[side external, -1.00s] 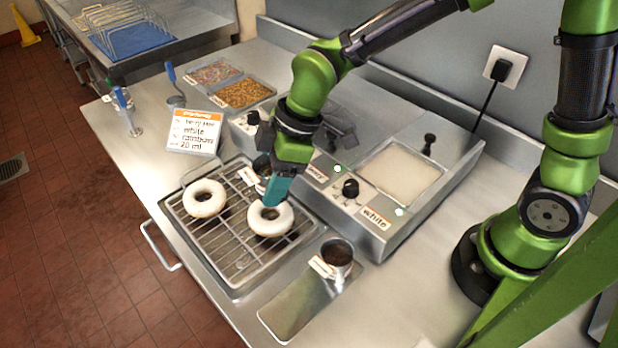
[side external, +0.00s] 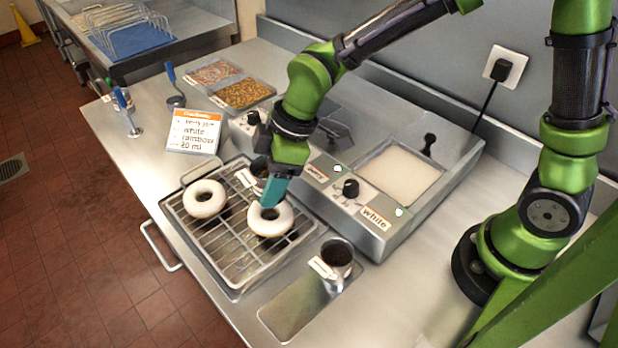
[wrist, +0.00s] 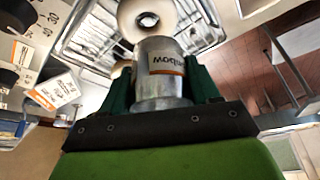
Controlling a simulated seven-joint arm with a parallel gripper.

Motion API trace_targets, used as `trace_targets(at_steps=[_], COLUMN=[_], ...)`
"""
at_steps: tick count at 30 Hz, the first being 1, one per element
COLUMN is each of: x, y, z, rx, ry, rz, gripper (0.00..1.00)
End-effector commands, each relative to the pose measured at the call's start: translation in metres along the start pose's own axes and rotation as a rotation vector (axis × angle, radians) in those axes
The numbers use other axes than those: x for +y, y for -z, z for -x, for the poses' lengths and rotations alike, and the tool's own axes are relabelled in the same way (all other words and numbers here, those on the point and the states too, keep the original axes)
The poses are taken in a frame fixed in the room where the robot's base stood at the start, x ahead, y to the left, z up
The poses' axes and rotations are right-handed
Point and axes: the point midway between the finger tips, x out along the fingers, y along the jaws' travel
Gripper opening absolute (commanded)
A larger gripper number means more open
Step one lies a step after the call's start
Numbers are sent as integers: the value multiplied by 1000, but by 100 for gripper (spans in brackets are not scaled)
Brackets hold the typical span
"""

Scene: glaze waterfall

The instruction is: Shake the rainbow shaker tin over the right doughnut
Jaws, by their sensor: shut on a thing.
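The right doughnut (side external: 270,218) is white-glazed and lies on the wire rack, with no sprinkles that I can make out. The left doughnut (side external: 204,198) is also white and plain. My gripper (side external: 273,192) is directly above the right doughnut and hides part of its far edge. In the wrist view my gripper (wrist: 162,85) is shut on the rainbow shaker tin (wrist: 160,88), a metal cylinder whose label text appears inverted. A white ring, apparently the right doughnut (wrist: 148,18), shows just beyond the tin. In the side view the tin is largely hidden by my fingers.
The wire rack (side external: 240,262) stands on a tray. A metal cup (side external: 336,262) stands to its lower right, and the glaze unit (side external: 375,225) with knobs is close on the right. An order card (side external: 194,132) stands behind the rack; sprinkle trays (side external: 246,94) are farther back.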

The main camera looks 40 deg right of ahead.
Motion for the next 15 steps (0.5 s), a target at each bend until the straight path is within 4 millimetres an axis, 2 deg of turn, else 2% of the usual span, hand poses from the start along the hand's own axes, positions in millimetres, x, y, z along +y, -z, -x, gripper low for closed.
trace_targets(at_steps=[1, 2, 3, 6, 7, 9, 11, 13, 15], x=[26, 31, 26, -7, -6, 23, 31, 5, -7], y=[12, 15, 13, -5, -5, 10, 15, 1, -6], z=[-6, -7, -6, 3, 2, -6, -7, 0, 3], rx=[6, 5, 4, 2, 3, 7, 5, 0, 2], ry=[-3, -3, -3, -6, -5, -4, -4, -5, -6], rz=[-9, -7, -3, -1, -4, -10, -6, 1, -3], gripper=[21, 21, 21, 21, 21, 21, 21, 21, 21])
